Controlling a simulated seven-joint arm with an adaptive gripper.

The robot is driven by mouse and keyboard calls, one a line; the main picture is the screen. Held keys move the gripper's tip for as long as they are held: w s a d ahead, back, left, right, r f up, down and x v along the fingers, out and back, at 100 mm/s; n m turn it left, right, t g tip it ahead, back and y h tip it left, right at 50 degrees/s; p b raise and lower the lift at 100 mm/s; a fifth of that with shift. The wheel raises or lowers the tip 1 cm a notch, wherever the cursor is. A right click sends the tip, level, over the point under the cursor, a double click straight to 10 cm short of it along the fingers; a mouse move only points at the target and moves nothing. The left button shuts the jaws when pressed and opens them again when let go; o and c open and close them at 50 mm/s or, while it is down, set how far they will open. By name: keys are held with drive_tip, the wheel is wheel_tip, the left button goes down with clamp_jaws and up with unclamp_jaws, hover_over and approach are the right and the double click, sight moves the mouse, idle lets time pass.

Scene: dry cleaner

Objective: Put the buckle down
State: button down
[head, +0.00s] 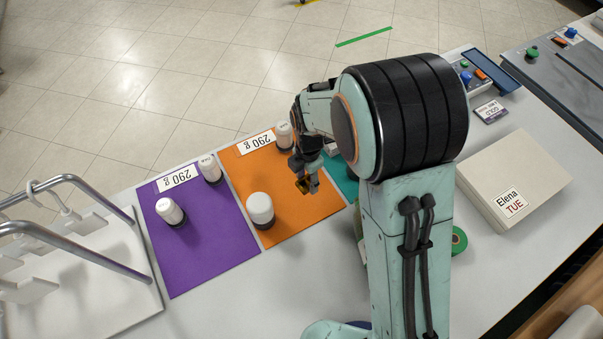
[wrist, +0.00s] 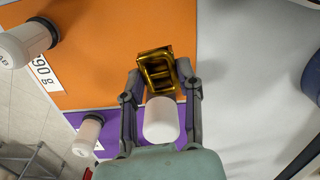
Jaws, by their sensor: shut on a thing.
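The gold buckle (wrist: 155,72) is a shiny, squarish frame held between my fingertips in the wrist view. My gripper (head: 308,187) is shut on it, over the orange mat (head: 297,217). In the head view the buckle (head: 301,187) shows only as a small gold bit at the fingertips. The orange mat fills much of the wrist view (wrist: 100,50) behind the buckle. I cannot tell whether the buckle touches the mat. A white jar (head: 260,209) stands on the orange mat, left of my gripper; it also shows in the wrist view (wrist: 160,120).
The purple mat (head: 205,245) holds two white-capped jars (head: 170,212) (head: 210,169). Another jar (head: 284,135) stands at the orange mat's back by a "290 g" label (head: 256,142). A metal rack (head: 95,245) is left, a box marked Elena (head: 515,180) right.

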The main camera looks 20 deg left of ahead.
drive_tip(key=s+d+r, duration=0.4)
drive_tip(key=s, duration=0.3)
drive_tip(key=w+d+r+m, duration=0.6)
drive_tip(key=w+d, duration=0.3)
drive_tip(key=d+r+m, duration=0.2)
drive_tip(key=r+m, duration=0.2)
drive_tip(key=m, duration=0.7)
drive_tip(key=d+r+m, duration=0.3)
drive_tip(key=r+m, duration=0.2)
drive_tip(key=m, duration=0.6)
drive_tip(key=shift+w+d+r+m, duration=0.2)
drive_tip(key=shift+d+m, duration=0.05)
drive_tip(key=shift+m, duration=0.05)
